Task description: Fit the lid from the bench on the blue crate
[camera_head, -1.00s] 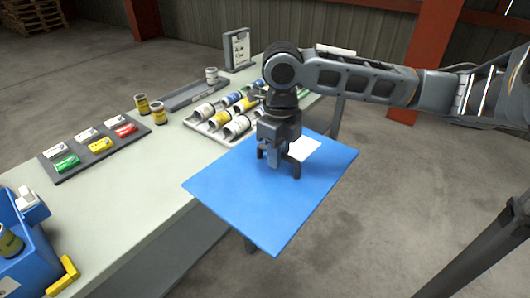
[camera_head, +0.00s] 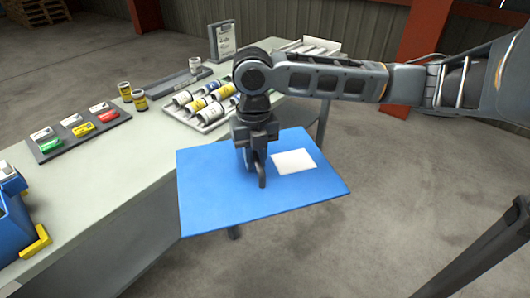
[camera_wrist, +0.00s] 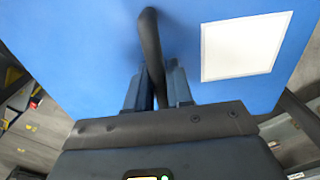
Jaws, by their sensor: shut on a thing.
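The lid (camera_head: 215,205) is a flat blue panel with a white label (camera_head: 294,161) and a dark handle at its middle. My gripper (camera_head: 257,172) is shut on the lid's handle and holds the lid in the air in front of the bench's edge. In the wrist view the dark handle (camera_wrist: 150,45) runs between my fingers, over the lid's blue face (camera_wrist: 90,50). The blue crate (camera_head: 12,225) stands on the bench at the far left of the head view, cut off by the frame edge. Its inside is mostly out of view.
The pale bench (camera_head: 100,195) carries a dark board of coloured blocks (camera_head: 80,132), two yellow-banded cans (camera_head: 133,96) and a white tray of cylinders (camera_head: 205,104). A yellow bracket (camera_head: 37,242) sits by the crate. A dark post (camera_head: 480,255) stands at the lower right.

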